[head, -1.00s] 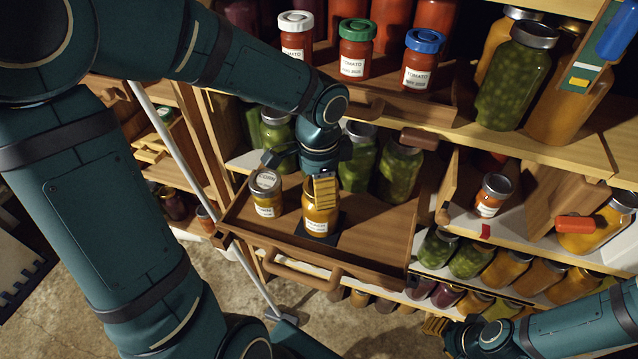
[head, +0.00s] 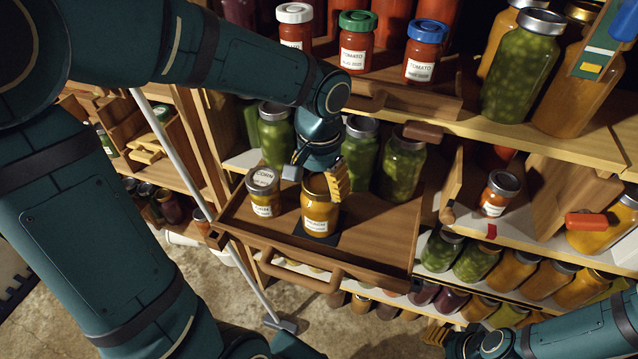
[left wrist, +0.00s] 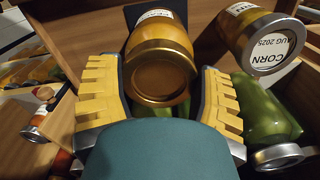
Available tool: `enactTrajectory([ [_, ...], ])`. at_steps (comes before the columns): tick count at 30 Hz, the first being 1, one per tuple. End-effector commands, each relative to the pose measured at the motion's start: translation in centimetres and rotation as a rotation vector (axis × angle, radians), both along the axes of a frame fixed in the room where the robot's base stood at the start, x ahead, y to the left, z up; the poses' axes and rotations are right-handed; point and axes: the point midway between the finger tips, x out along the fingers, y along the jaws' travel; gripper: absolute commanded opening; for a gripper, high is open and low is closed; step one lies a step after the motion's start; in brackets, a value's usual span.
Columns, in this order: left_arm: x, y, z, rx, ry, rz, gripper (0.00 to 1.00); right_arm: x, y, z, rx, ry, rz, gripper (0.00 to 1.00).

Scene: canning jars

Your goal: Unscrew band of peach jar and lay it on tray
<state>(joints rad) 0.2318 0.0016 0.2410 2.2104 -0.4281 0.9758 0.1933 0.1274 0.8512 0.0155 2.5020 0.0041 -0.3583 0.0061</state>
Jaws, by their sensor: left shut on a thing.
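The peach jar (head: 320,217), orange with a white label, stands upright on a dark square mat on the pulled-out wooden tray (head: 385,235). Its gold band (left wrist: 160,68) faces the left wrist camera and still sits around the jar's top. My left gripper (head: 320,180) comes down from above, its yellow fingers on either side of the band and shut on it. In the left wrist view the same gripper (left wrist: 160,95) flanks the band. My right gripper (head: 440,332) is low at the bottom right, away from the tray; its finger gap is unclear.
A corn jar (head: 264,192) stands close to the left of the peach jar. Green jars (head: 402,168) stand behind the tray. Tomato jars (head: 423,52) line the shelf above. The tray's right part is bare. A wooden handle (head: 300,272) runs along its front.

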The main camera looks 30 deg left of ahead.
Motion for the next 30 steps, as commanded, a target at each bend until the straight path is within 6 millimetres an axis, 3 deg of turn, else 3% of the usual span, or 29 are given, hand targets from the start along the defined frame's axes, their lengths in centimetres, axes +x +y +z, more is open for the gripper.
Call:
enactTrajectory([
  [9,-0.1,0.0,0.0,-0.001,0.004,0.049,0.25,0.0,0.0,-0.1,0.000,0.000,0.000,0.47],
  [30,0.0,0.0,2.3,0.000,0.001,0.046,0.25,0.0,0.0,1.8,0.000,0.000,0.000,0.47],
])
